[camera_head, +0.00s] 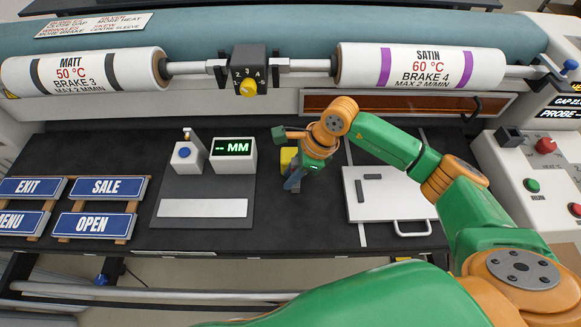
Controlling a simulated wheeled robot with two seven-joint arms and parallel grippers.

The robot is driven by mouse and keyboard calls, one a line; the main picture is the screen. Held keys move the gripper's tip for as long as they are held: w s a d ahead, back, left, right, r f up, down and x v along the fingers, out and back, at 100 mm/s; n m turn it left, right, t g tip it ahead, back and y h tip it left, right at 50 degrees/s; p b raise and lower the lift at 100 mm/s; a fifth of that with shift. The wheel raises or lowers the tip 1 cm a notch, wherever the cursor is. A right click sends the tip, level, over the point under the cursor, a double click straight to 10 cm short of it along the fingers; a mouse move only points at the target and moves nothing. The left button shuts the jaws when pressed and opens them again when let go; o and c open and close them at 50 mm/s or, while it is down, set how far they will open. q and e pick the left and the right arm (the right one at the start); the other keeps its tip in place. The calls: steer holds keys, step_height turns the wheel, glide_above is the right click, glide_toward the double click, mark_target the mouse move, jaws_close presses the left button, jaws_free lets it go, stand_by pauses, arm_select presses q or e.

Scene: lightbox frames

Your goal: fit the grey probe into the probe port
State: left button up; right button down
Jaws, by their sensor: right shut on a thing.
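My right gripper (293,177) is above the dark worktop near the middle, pointing down. It is shut on a small dark grey piece (294,185), which looks like the grey probe; the gripper partly hides it. A yellow block (286,156) shows just behind and left of the fingers. A small dark block with an opening (508,137) sits on the console at the right and may be the probe port, but I cannot tell for sure. The console display (560,113) reads "PROBE". My left gripper is not in view.
A gauge showing "-- MM" (235,148) and a block with a blue button (187,153) stand on a grey plate (235,188) to the left. A white handled plate (402,207) lies to the right. Signs (94,226) lie far left. Labelled rolls (420,67) span the back.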

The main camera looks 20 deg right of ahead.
steer(key=shift+d+f, duration=0.1)
steer(key=shift+f+b, duration=0.2)
steer(key=shift+b, duration=0.2)
steer(key=c, duration=0.7)
jaws_free()
steer(key=shift+w+a, duration=0.1)
steer(key=shift+a, duration=0.2)
